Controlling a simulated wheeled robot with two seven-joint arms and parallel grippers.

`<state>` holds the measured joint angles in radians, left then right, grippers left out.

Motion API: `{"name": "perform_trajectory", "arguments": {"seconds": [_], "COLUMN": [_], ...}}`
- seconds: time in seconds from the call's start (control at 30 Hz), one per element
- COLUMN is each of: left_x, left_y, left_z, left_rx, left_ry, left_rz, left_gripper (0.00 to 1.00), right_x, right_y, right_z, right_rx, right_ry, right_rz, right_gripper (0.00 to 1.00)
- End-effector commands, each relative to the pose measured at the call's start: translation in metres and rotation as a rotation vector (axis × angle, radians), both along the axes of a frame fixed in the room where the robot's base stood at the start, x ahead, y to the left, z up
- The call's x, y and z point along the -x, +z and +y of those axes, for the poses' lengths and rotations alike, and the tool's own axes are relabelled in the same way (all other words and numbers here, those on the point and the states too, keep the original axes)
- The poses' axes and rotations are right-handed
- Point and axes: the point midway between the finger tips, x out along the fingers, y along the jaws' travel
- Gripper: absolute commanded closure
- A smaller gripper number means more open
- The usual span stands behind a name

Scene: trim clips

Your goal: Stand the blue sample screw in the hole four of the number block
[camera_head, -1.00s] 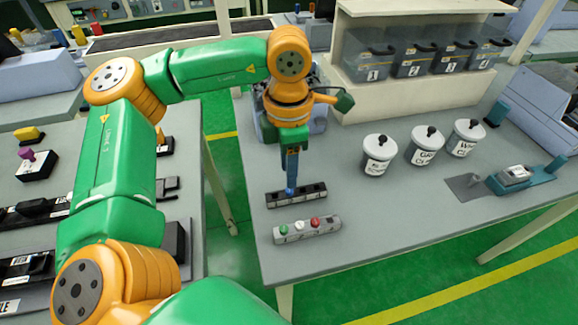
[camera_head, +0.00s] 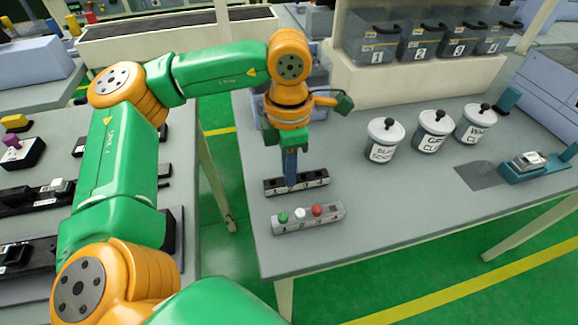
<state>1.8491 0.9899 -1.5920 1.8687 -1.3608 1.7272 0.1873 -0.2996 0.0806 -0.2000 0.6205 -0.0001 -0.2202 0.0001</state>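The grey number block (camera_head: 308,222) lies near the table's front left edge. A green screw (camera_head: 283,217), a white screw (camera_head: 300,212) and a red screw (camera_head: 317,210) stand in it, and its right end is bare. A dark block (camera_head: 315,178) with several holes lies just behind it. My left gripper (camera_head: 291,184) points straight down at the middle of the dark block. Its fingers hide that spot, and I cannot make out the blue sample screw or whether the fingers are shut on it. My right gripper is not in view.
Three lidded white jars (camera_head: 432,130) stand on the table to the right. Numbered bins (camera_head: 410,42) sit on a shelf at the back. A teal device (camera_head: 535,165) is at the far right. The table right of the blocks is clear.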

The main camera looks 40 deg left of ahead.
Motion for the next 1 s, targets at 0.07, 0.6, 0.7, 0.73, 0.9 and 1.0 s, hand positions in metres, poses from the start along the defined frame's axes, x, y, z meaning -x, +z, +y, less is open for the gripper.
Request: {"name": "perform_trajectory", "arguments": {"seconds": [0.07, 0.6, 0.7, 0.73, 0.9, 1.0], "left_x": [0.000, 0.000, 0.000, 0.000, 0.000, 0.000], "left_y": [0.000, 0.023, 0.030, 0.032, 0.044, 0.050], "left_z": [0.000, 0.000, 0.000, 0.000, 0.000, 0.000], "left_rx": [0.000, 0.000, 0.001, 0.001, -0.001, 0.001], "left_ry": [0.000, 0.000, 0.000, 0.000, 0.000, 0.000], "left_rz": [0.000, 0.000, -0.001, -0.001, -0.001, -0.001], "left_gripper": [1.00, 1.00, 1.00, 1.00, 1.00, 1.00], "right_x": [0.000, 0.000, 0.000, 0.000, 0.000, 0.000], "right_y": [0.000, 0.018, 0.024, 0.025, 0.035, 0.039], "right_z": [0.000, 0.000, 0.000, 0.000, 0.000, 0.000], "right_rx": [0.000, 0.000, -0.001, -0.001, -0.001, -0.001], "right_ry": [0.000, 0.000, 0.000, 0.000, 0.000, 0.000], "right_rz": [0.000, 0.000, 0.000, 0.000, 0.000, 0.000], "right_gripper": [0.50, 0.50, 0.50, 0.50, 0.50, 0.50]}}
